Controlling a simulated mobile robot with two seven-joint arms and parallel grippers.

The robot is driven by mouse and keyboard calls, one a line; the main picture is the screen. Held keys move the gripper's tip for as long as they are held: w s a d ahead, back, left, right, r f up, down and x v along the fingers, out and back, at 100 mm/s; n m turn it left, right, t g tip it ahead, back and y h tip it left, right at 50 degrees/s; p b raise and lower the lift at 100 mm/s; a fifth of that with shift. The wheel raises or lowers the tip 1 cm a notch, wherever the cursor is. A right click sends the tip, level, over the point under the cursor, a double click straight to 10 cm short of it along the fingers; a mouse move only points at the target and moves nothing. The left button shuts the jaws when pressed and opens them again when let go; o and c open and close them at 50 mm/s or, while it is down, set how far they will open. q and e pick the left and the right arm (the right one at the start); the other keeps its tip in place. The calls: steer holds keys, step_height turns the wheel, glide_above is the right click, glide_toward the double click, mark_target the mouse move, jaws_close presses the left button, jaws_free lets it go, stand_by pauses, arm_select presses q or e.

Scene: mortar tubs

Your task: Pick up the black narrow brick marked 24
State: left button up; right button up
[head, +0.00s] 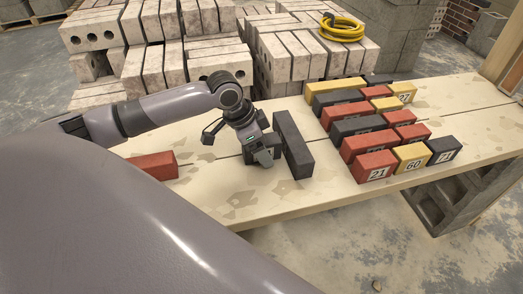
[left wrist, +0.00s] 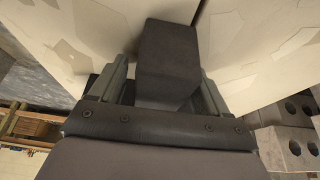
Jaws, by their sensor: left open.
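A long black narrow brick (head: 293,145) lies on the pale table, near its middle; I can read no number on it. My left gripper (head: 264,156) is low over the table just left of this brick, pointing down. In the left wrist view a dark brick (left wrist: 168,58) lies between the two spread fingers (left wrist: 160,88) of my left gripper, its near end close to the palm. I cannot tell whether the fingers touch it, and no number shows there. My right gripper is not in view.
Rows of red, yellow and black bricks stand at the right, with a red 21 (head: 374,166), yellow 60 (head: 412,157) and black 73 (head: 443,149) in front. A red brick (head: 154,166) lies left of the gripper. Pale block stacks (head: 180,60) stand behind the table.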

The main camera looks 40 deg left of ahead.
arm_select(q)
steer(key=shift+w, duration=0.1)
steer(key=c, duration=1.4)
